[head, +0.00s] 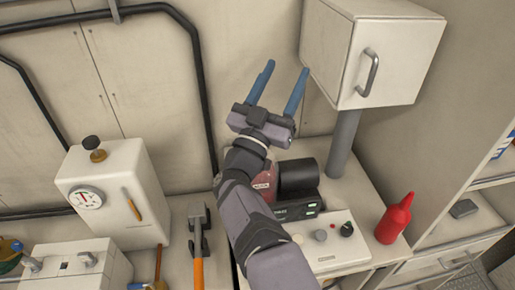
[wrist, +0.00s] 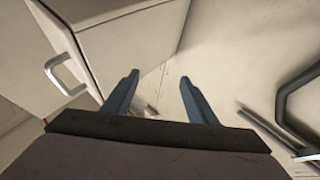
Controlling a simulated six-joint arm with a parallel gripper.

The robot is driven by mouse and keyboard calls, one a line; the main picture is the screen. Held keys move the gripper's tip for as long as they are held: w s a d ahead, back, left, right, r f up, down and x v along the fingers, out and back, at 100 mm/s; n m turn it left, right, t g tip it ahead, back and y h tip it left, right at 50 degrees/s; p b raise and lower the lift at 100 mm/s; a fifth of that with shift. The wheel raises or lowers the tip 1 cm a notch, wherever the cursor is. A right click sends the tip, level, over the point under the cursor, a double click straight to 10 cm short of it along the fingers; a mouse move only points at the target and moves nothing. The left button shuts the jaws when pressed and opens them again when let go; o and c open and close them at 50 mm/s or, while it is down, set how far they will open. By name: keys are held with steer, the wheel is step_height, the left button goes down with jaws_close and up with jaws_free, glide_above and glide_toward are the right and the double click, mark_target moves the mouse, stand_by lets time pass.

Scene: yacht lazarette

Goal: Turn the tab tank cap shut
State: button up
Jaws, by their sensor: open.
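My gripper (head: 286,69) is raised in the middle of the head view, its two blue fingers apart and empty, pointing up toward the back wall. In the wrist view the open fingers (wrist: 159,80) have only wall and cabinet beyond them. I cannot tell for sure which part is the tab tank cap. A white tank-like box (head: 118,190) at left has a dial gauge, a dark knob on a brass base (head: 95,149) and an orange lever (head: 131,204). My gripper is well to the right of it and touches nothing. My arm partly hides a red item (head: 263,187).
A wall cabinet (head: 378,50) with a handle hangs close right of my gripper. A red bottle (head: 395,220), a control panel (head: 325,243) and a black device (head: 297,210) sit on the right counter. An orange-handled tool (head: 198,262) and a white box (head: 75,268) are lower left.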

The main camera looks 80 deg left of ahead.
steer(key=s+d+f+n+g, duration=0.1)
steer(key=d+f+n+g, duration=0.2)
steer(key=f+g, duration=0.3)
steer(key=s+d+f+n+g, duration=0.1)
steer(key=d+f+n+g, duration=0.2)
steer(key=f+g, duration=0.3)
steer(key=s+d+f+n+g+h, duration=0.1)
steer(key=s+d+f+n+g, duration=0.1)
steer(key=f+g, duration=0.4)
steer(key=shift+d+f+n+g, duration=0.1)
steer(key=shift+d+n+g, duration=0.25)
steer(key=shift+n, duration=0.35)
steer(key=shift+d+f+n+g, duration=0.1)
steer(key=shift+n+g, duration=0.35)
steer(key=shift+n, duration=0.25)
steer(key=shift+p+x, duration=1.25)
steer(key=shift+x, duration=1.25)
steer(key=shift+p+x, duration=0.5)
steer(key=shift+x, duration=0.7)
steer(key=c, duration=1.1)
steer(key=shift+o, duration=0.2)
